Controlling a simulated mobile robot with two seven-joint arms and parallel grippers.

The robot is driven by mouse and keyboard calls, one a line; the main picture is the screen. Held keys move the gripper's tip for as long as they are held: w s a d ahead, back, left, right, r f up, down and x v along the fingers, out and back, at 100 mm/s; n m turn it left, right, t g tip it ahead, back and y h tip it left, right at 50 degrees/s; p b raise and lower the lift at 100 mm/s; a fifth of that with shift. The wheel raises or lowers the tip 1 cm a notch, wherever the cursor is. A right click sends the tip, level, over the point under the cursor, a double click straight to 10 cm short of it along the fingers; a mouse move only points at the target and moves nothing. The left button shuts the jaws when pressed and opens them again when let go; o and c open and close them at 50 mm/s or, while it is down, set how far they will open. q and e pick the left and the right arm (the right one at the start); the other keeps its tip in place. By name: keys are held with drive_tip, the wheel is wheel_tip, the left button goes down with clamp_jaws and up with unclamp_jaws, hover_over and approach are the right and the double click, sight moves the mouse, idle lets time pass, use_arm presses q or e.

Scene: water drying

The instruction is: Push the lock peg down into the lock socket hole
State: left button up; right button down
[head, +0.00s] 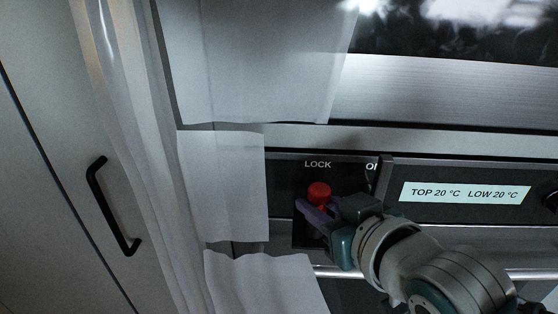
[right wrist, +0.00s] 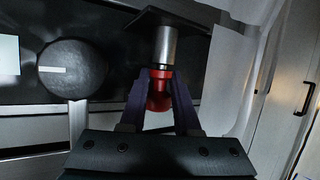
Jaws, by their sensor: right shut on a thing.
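The lock peg (head: 319,189) has a red head and shows below the word LOCK on the dark control panel. In the right wrist view the peg's red part (right wrist: 157,98) is between the two purple fingers of my right gripper (right wrist: 158,84), which is shut on it. A bare silver shaft (right wrist: 165,47) runs from the red part to a dark ledge (right wrist: 168,20). The socket hole is hidden, and I cannot tell how far the shaft is in it. In the head view my right gripper (head: 315,212) reaches in from the lower right. My left gripper is not in view.
A display (head: 465,192) reading TOP 20 °C LOW 20 °C is right of the peg. A round dark knob (right wrist: 72,69) is beside the gripper in the wrist view. White sheets (head: 222,185) hang left of the panel. A cabinet door with a black handle (head: 112,207) is farther left.

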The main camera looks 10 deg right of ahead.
drive_tip(key=shift+f, duration=0.4)
drive_tip(key=c, duration=0.5)
unclamp_jaws()
drive_tip(key=shift+r, duration=0.1)
drive_tip(key=shift+c, duration=0.2)
drive_tip(key=v, duration=1)
